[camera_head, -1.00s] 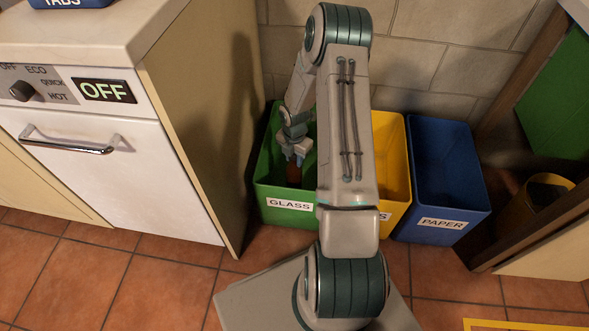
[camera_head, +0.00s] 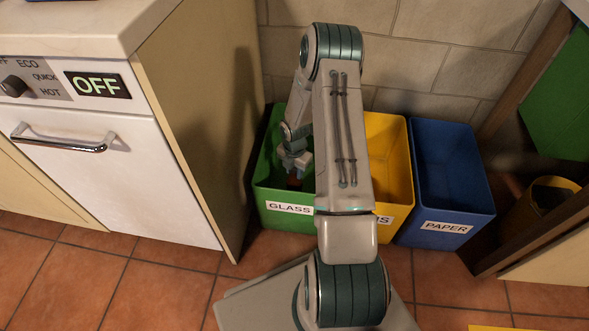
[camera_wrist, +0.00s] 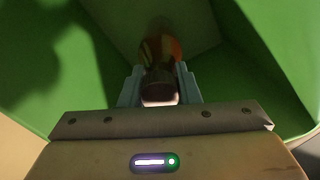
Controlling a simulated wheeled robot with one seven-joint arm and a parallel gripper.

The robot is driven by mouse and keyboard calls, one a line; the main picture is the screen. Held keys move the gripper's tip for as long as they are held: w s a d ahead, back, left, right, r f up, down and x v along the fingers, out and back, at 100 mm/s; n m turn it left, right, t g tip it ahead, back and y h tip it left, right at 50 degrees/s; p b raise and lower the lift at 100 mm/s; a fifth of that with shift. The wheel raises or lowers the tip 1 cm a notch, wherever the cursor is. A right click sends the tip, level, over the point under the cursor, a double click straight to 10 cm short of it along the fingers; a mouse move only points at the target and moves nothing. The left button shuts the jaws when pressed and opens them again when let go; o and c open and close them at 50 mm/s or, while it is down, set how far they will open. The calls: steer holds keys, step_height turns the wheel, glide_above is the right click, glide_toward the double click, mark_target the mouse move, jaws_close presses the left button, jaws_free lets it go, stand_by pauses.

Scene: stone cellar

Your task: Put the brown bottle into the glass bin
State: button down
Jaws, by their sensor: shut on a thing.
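The green bin (camera_head: 268,190) labelled GLASS stands on the floor beside the white appliance, partly hidden by my arm. My gripper (camera_head: 293,172) is down inside its opening. In the wrist view my gripper (camera_wrist: 160,88) is shut on the brown bottle (camera_wrist: 160,50), holding it near its dark top end, with green bin walls around it. In the head view only a small reddish-brown part of the bottle (camera_head: 294,183) shows below the fingers. Whether the bottle touches the bin floor cannot be told.
A yellow bin (camera_head: 392,150) stands right of the green one, its label partly hidden by my arm. A blue PAPER bin (camera_head: 450,205) is further right. The white appliance (camera_head: 110,180) reading OFF is at left. A stone wall (camera_head: 430,55) stands behind.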

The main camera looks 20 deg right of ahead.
steer(key=c, duration=1.1)
jaws_free()
steer(key=s+a+r+m+h+p, duration=0.1)
steer(key=a+r+m+p, duration=0.15)
steer(key=r, duration=0.95)
steer(key=s+a+r+m+p, duration=0.1)
steer(key=s+r+m+p, duration=0.2)
steer(key=r, duration=1)
steer(key=s+a+r+m, duration=0.3)
steer(key=s+r+m, duration=0.2)
steer(key=s+m, duration=0.1)
steer(key=s+a+r+m, duration=0.4)
steer(key=s+r+m, duration=0.2)
steer(key=s+a+r+m+t+y, duration=0.1)
steer(key=s+a+r+m, duration=0.2)
steer(key=s+r+m, duration=0.2)
steer(key=shift+s+a+r+m+p, duration=0.2)
steer(key=shift+s+r+m+p, duration=0.15)
steer(key=shift+s+m, duration=0.35)
